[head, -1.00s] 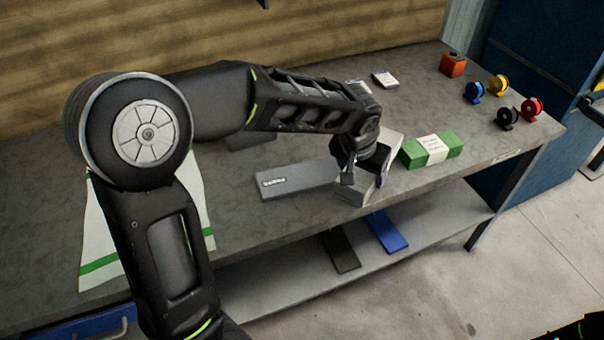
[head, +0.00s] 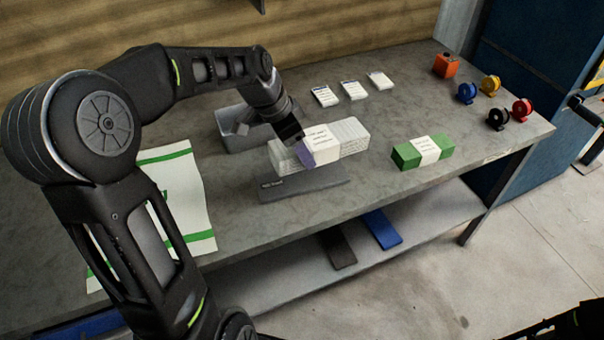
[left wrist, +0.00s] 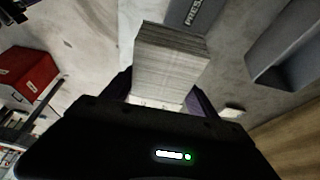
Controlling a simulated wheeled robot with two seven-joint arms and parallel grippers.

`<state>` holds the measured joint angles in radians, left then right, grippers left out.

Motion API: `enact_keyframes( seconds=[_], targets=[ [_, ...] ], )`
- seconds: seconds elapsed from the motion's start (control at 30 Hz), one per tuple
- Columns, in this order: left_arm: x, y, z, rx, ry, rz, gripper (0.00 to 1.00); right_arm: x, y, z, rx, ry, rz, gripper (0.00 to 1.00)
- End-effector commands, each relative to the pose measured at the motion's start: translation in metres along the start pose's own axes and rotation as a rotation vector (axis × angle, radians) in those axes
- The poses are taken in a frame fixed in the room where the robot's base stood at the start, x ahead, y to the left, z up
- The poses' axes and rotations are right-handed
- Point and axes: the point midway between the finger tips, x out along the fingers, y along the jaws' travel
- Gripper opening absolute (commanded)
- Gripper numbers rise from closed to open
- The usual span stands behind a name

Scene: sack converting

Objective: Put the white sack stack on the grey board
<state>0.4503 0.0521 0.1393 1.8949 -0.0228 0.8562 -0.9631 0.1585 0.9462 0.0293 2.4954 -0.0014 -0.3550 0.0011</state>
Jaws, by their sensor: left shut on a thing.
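The white sack stack (head: 351,133) is a long pale bundle with a white printed band around its middle. My left gripper (head: 303,150) is shut on it near the band. The stack appears raised, and in the head view it covers the back part of the grey board (head: 298,187). The grey board lies flat on the table with a small label. In the left wrist view the stack (left wrist: 168,58) sticks out from between my fingers, and the labelled end of the board (left wrist: 193,13) shows beyond it. The gap beneath the stack is hard to judge. My right gripper is out of view.
A grey open bin (head: 233,133) stands behind the stack. A green banded bundle (head: 408,155) lies to the right. Three white cards (head: 352,90) lie behind, and several coloured spools (head: 467,93) and an orange block (head: 445,66) sit far right. A green-striped white sheet (head: 190,205) lies left.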

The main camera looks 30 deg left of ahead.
Motion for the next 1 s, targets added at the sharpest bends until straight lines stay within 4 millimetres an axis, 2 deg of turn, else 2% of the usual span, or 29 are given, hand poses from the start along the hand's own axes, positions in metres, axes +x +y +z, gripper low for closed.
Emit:
enact_keyframes(
  seconds=[0.33, 0.6, 0.7, 1.0],
  targets=[
    [0.006, 0.001, 0.002, 0.001, 0.0, 0.001, 0.05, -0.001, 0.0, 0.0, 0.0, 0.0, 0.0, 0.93],
    [0.047, 0.001, 0.019, 0.0, -0.002, 0.002, 0.05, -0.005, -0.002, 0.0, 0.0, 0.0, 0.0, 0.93],
    [0.056, 0.001, 0.022, 0.002, 0.0, 0.0, 0.05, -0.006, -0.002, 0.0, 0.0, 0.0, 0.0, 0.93],
    [0.059, 0.0, 0.023, 0.002, 0.0, -0.002, 0.05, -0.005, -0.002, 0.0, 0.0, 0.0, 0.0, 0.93]
  ],
)
